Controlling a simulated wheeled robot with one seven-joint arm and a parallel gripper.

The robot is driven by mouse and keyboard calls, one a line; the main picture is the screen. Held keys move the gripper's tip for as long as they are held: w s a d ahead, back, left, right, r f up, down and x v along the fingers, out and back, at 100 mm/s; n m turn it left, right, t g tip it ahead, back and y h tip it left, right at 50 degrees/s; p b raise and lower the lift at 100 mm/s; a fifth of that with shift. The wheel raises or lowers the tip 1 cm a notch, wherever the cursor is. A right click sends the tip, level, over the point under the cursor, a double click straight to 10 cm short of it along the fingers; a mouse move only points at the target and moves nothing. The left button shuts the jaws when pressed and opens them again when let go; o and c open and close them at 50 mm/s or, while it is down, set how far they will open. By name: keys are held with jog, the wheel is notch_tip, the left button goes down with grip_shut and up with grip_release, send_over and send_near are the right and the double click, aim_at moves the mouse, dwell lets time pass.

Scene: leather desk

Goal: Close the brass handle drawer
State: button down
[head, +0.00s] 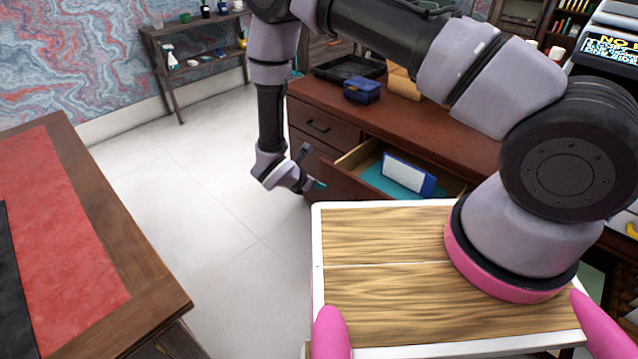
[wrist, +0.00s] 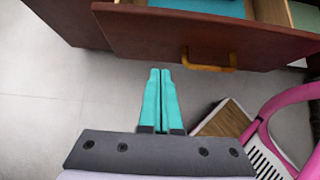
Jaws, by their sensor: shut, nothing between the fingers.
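The drawer (wrist: 150,38) stands pulled out of the wooden desk, with its brass handle (wrist: 208,67) on the front panel in the wrist view. In the head view the open drawer (head: 345,183) shows a teal lining and a blue and white box (head: 407,174) inside. My gripper (wrist: 160,72) is shut and empty, its teal fingertips just in front of the drawer front, left of the handle. I cannot tell whether they touch the panel. In the head view my gripper (head: 318,185) is at the left end of the drawer front.
The desk (head: 450,130) has a closed drawer with a dark handle (head: 318,127) at left and a blue box (head: 362,90) on top. A table with a red runner (head: 60,220) stands at left. Open floor (head: 200,190) lies between them.

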aim_at(342, 184)
jog(key=w+d+f, duration=0.4)
jog(key=w+d, duration=0.1)
jog(key=shift+w+d+f, duration=0.15)
jog(key=shift+d+f, duration=0.05)
jog(key=shift+w+d, duration=0.3)
jog(key=shift+w, duration=0.05)
jog(key=w+d, duration=1.9)
jog(key=d, duration=0.1)
jog(key=shift+w, duration=0.35)
